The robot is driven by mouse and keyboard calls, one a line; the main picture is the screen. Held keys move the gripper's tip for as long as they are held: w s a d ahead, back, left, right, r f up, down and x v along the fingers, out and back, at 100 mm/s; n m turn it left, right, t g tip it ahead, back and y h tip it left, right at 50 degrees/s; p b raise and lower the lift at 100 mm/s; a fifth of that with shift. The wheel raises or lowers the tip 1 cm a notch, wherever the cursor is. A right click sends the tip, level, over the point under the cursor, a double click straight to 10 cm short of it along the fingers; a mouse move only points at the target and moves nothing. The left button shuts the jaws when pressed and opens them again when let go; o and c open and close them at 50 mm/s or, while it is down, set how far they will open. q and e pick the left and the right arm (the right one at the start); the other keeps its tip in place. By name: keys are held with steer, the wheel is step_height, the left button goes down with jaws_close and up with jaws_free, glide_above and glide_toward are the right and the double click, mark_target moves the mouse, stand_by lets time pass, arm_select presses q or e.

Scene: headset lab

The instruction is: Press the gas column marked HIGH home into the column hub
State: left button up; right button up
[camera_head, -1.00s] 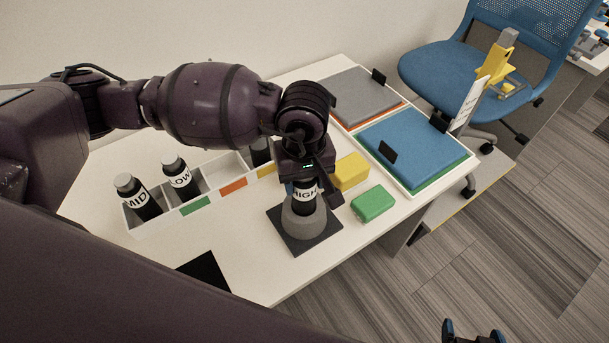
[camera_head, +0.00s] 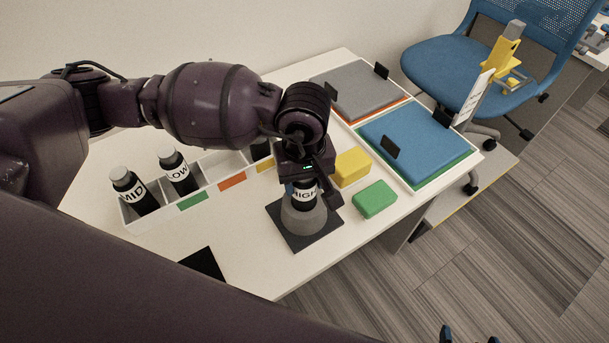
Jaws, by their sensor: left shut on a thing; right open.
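The black gas column marked HIGH (camera_head: 304,195) stands upright in the grey cone-shaped column hub (camera_head: 303,220), which sits on a dark square plate (camera_head: 328,222). Its lower end is inside the hub, and only a short labelled part shows above the rim. I cannot tell whether it is fully seated. My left gripper (camera_head: 308,184) points down from above and is shut on the upper part of the HIGH column, hiding its top. My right gripper (camera_head: 469,336) is open and empty at the bottom edge, over the floor.
A white divided tray (camera_head: 160,222) holds columns marked MID (camera_head: 133,191) and LOW (camera_head: 178,171), plus another dark one behind my gripper. Yellow (camera_head: 351,168) and green (camera_head: 374,199) blocks lie right of the hub. Blue (camera_head: 415,145) and grey (camera_head: 355,88) pads lie behind.

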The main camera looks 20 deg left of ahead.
arm_select(q)
steer(key=shift+f, duration=0.3)
arm_select(e)
steer(key=shift+w+f, duration=0.1)
steer(key=shift+w, duration=0.15)
arm_select(q)
steer(key=shift+f, duration=0.15)
arm_select(e)
steer(key=shift+a+f, duration=0.1)
steer(key=shift+f, duration=0.05)
arm_select(q)
steer(key=shift+f+b, duration=0.15)
steer(key=shift+b, duration=0.2)
arm_select(e)
steer(key=shift+s+f, duration=0.1)
steer(key=shift+f, duration=0.05)
arm_select(q)
steer(key=shift+f, duration=0.3)
steer(key=o, duration=0.8)
steer(key=shift+f, duration=0.1)
steer(key=shift+c, duration=0.2)
steer(key=o, duration=0.5)
steer(key=shift+o, duration=0.2)
arm_select(e)
steer(key=shift+s+f, duration=0.4)
steer(key=shift+f, duration=0.05)
steer(key=shift+w+r, duration=0.15)
steer(key=shift+w, duration=0.15)
